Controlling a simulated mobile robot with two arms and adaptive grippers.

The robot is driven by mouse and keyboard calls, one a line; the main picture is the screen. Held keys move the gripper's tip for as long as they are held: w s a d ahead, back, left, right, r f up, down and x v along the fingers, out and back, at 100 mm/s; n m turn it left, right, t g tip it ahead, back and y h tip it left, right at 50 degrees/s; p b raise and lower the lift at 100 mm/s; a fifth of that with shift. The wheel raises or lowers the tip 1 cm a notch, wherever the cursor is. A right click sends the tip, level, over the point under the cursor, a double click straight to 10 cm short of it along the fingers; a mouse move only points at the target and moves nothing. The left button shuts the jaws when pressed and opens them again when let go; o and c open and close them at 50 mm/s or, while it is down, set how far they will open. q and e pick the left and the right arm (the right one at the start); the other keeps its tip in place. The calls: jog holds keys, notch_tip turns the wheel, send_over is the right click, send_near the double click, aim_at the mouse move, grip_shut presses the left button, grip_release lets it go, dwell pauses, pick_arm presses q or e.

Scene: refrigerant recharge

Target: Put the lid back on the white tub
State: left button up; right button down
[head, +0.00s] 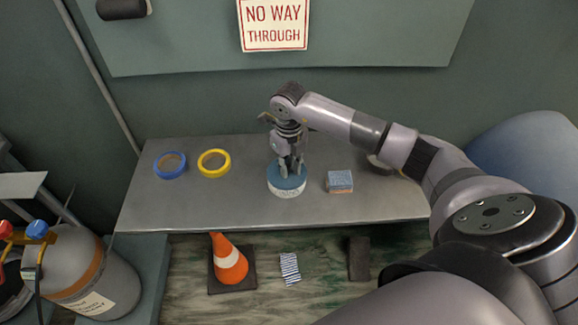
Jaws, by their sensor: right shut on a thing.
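The white tub (287,191) stands upright on the grey metal bench, near its middle. The blue lid (274,180) is at the tub's top, level as far as I can see. I cannot tell from this view whether it is fully seated. My right gripper (290,172) points down from above and is shut on the lid's upper side. Its fingers hide the lid's middle. My left gripper is not in view.
On the bench (220,212), a blue tape ring (170,177) and a yellow tape ring (214,151) lie left of the tub. A blue-topped sponge (340,179) lies close to its right. Below stand an orange cone (229,263) and a gas cylinder (112,285).

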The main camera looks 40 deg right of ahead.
jog(key=c, duration=1.4)
grip_release()
jog(key=shift+o, duration=0.2)
jog(key=o, duration=0.4)
jog(key=shift+r+p, duration=2.35)
jog(key=shift+r, duration=1.2)
